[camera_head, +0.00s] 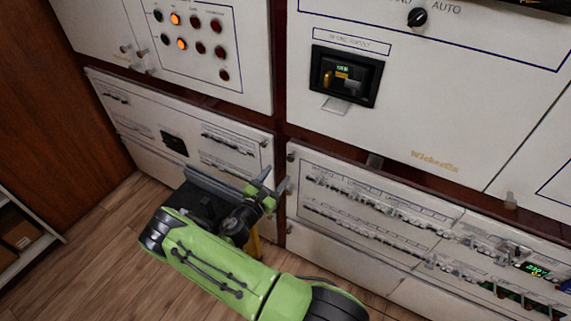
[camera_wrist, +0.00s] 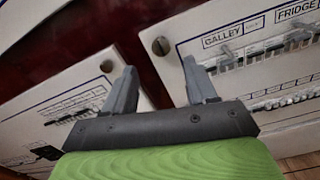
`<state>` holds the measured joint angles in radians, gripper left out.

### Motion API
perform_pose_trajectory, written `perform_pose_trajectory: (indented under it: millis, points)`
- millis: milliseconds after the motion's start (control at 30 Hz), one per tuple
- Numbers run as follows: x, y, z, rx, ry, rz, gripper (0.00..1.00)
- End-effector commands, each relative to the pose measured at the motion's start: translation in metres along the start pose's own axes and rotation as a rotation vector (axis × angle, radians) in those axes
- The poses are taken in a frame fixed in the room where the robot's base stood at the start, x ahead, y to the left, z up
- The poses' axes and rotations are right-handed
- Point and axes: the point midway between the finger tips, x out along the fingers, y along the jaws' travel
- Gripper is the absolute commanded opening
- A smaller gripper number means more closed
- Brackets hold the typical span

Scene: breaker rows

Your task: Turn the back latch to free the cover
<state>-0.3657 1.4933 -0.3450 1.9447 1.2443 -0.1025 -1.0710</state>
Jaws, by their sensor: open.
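My gripper (camera_head: 275,183) is open and empty, in front of the gap between two lower breaker panels. In the wrist view its two fingers (camera_wrist: 160,66) are spread apart. A round slotted latch (camera_wrist: 161,46) on the top left corner of the right breaker panel lies just beyond and between the fingertips, with no contact visible; it is a small dark disc in the head view (camera_head: 290,157). Another round latch (camera_wrist: 107,66) sits on the left panel's near corner, left of the fingers. The right breaker cover (camera_head: 345,212) looks closed. I cannot tell which latch is the back one.
The left breaker panel (camera_head: 205,128) is beside it. Above are white cabinet fronts with indicator lamps (camera_head: 197,48) and a recessed supply socket (camera_head: 345,76). Small switches line the right panel. A shelf (camera_head: 18,235) stands at far left. The wooden floor (camera_head: 95,265) is open at lower left.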

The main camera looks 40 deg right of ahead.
Motion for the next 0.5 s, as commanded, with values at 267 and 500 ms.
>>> perform_pose_trajectory:
  millis: [267, 500]
  points:
    - [0.061, -0.001, -0.001, 0.004, 0.0, -0.004, 0.57]
    - [0.075, 0.0, -0.001, 0.0, 0.002, -0.001, 0.57]
